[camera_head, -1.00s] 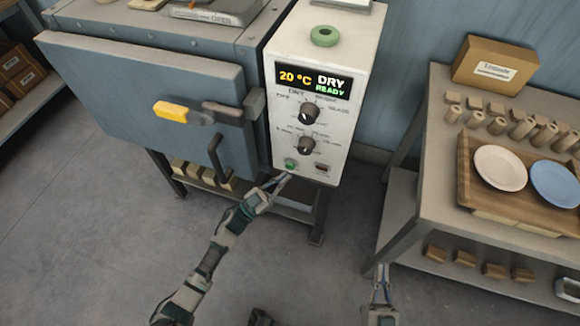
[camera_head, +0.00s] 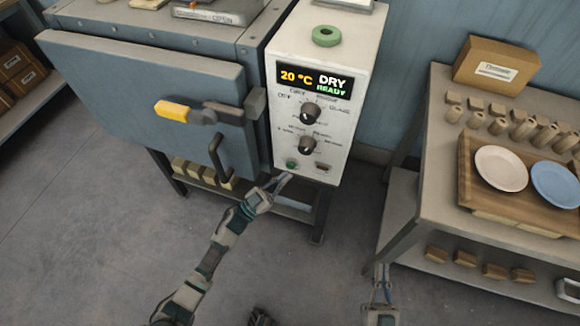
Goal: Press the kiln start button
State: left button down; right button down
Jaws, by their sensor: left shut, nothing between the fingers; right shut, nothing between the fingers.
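The kiln (camera_head: 150,95) stands at the left with its grey-blue door closed. Its white control panel (camera_head: 345,120) has a display (camera_head: 312,78) reading "20 °C DRY READY" and two black knobs. The green start button (camera_head: 292,164) sits at the panel's lower left, beside a dark red switch (camera_head: 323,167). My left gripper (camera_head: 284,179) is shut and empty, its tips just below the green button. I cannot tell whether they touch the panel. My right gripper (camera_head: 382,272) is shut and empty, low in front of the right-hand table.
A table (camera_head: 435,185) at the right holds a wooden tray (camera_head: 480,200) with a white plate (camera_head: 501,168) and a blue plate (camera_head: 556,184), several clay pieces and a cardboard box (camera_head: 495,65). Floor between kiln and table is clear.

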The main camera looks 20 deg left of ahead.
pick_arm(q)
jog(key=shift+w, duration=0.1)
dwell(0.3)
jog(key=shift+w+r, duration=0.1)
jog(key=shift+w, duration=0.2)
jog(key=shift+w, duration=0.5)
dwell(0.6)
jog(key=shift+s+p, duration=0.4)
jog(key=shift+s, duration=0.55)
